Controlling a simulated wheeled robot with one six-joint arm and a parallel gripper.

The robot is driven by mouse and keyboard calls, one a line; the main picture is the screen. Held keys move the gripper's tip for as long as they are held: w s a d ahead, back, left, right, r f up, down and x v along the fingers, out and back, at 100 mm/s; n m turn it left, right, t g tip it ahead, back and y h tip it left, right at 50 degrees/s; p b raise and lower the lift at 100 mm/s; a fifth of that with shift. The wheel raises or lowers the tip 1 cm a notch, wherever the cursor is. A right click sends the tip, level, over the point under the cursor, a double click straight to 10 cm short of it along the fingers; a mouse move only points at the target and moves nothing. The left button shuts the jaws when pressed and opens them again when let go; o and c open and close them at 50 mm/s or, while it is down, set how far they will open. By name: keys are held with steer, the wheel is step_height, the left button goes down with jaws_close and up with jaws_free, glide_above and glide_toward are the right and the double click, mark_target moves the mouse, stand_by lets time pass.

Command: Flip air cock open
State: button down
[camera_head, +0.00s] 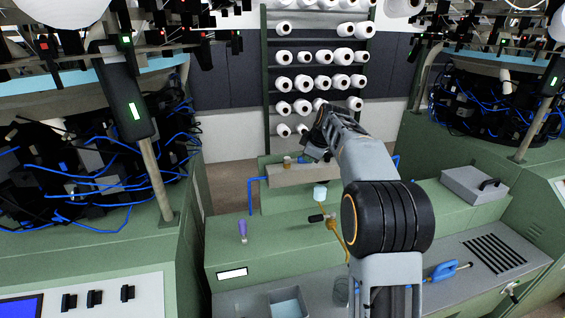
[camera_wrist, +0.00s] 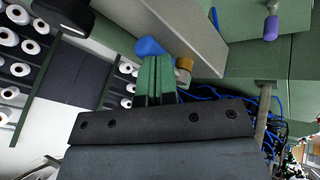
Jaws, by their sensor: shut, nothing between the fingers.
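A small brass fitting (camera_head: 287,161) stands on the long grey block behind the green machine bench, with a blue piece beside it. I take these to be the air cock; its lever angle cannot be told. In the wrist view a blue lever-like part (camera_wrist: 150,47) shows just past my fingertips, with the brass part (camera_wrist: 184,64) to its right. My gripper (camera_wrist: 157,58) is shut and empty, its two fingers side by side, close to the blue part; I cannot tell whether they touch. In the head view my gripper (camera_head: 309,153) is small and partly hidden by my wrist.
A blue pipe (camera_head: 250,195) runs down left of the grey block. A yarn cone rack (camera_head: 268,90) is behind; cabled machines flank both sides.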

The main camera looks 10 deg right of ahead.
steer(key=shift+w+d, duration=0.15)
steer(key=shift+w, duration=0.4)
stand_by(0.5)
steer(key=s+d+f+b+v, duration=0.1)
steer(key=d+v, duration=0.1)
steer(key=v, duration=1)
steer(key=shift+s+r+b, duration=0.3)
steer(key=shift+b, duration=0.05)
steer(key=shift+d, duration=0.1)
